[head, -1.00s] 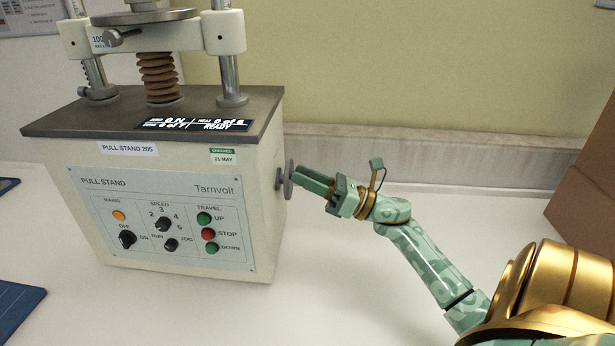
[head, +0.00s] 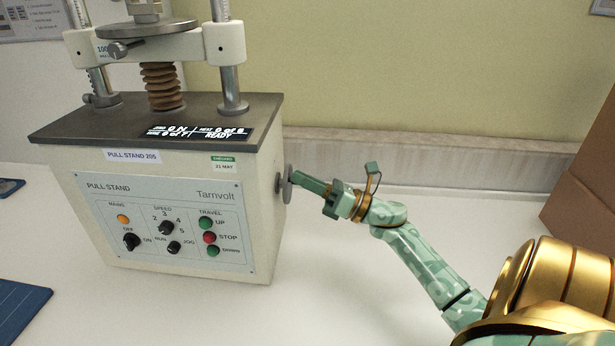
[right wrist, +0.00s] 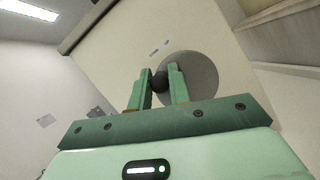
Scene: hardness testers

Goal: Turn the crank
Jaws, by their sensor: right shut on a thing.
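The pull stand (head: 180,190) is a cream machine with a dark top, standing upright on the white bench. Its crank is a grey disc (head: 285,183) on the right side, seen nearly edge-on in the head view. In the right wrist view the disc (right wrist: 190,78) is round, with a dark knob (right wrist: 159,80) near its left edge. My right gripper (head: 299,176) reaches the disc from the right. In the right wrist view its fingers (right wrist: 160,82) are shut on the dark knob. My left gripper is in neither view.
The stand's front panel (head: 165,215) has several knobs and buttons. A brown box (head: 588,185) stands at the right edge. A blue mat (head: 18,308) lies at the lower left. The bench right of the stand, below my arm, is clear.

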